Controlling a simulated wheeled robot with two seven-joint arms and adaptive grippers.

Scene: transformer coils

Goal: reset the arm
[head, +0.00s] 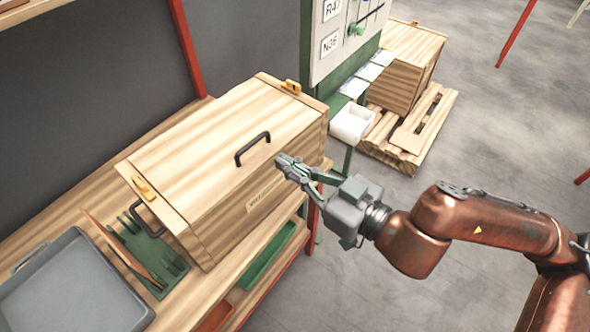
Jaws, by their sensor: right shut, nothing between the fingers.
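My right arm comes in from the right of the head view. Its gripper (284,163) is shut and empty. In the picture its fingertips lie over the front of a closed wooden box (222,138), just right of the black handle on the lid; I cannot tell whether they touch it. My left gripper is not in view.
The box stands on a wooden bench with a grey tray (75,290) and a green rack (145,252) to its left. Behind it are a green-framed board (342,40), a white bin (352,122) and a crate (408,62) on a pallet (432,115).

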